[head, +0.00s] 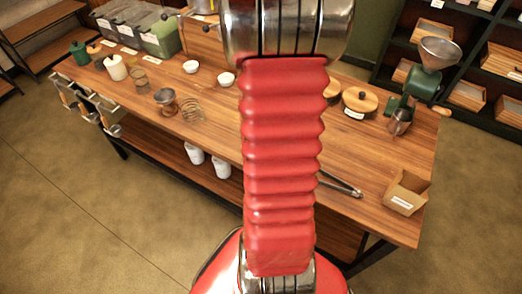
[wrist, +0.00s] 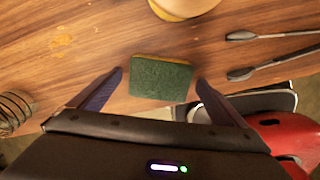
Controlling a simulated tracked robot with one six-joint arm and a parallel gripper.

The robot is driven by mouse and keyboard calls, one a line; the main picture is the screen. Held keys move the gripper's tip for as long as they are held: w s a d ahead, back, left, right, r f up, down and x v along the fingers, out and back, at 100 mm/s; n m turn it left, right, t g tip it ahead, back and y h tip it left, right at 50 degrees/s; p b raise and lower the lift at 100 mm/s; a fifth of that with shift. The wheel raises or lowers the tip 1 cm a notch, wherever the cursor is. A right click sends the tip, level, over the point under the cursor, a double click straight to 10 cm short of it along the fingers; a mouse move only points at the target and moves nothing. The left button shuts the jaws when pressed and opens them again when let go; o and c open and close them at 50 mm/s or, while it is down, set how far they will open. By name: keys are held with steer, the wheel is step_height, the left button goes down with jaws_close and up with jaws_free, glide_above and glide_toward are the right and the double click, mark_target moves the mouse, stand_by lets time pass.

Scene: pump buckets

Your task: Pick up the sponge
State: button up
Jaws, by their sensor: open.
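The sponge (wrist: 160,79) lies on the wooden table in the wrist view, its dark green face up and a thin yellow edge showing along its far side. My gripper (wrist: 158,80) is open, with one finger to the left of the sponge and the other to its right. Both fingers look apart from the sponge, and nothing is held. How high the fingertips are above the table I cannot tell. In the head view my red arm hides the sponge and the gripper.
Black tongs (wrist: 265,68) lie right of the sponge; a round wooden thing (wrist: 185,8) is beyond it. A wire coil (wrist: 14,110) is at far left. The table (head: 225,115) also carries a grinder (head: 424,85), a cardboard box (head: 406,193) and small white bowls (head: 226,79).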

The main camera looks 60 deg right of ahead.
stand_by(0.4)
steer(key=c, duration=1.2)
steer(key=shift+r, duration=0.1)
step_height(320, 180, up, 10)
stand_by(0.5)
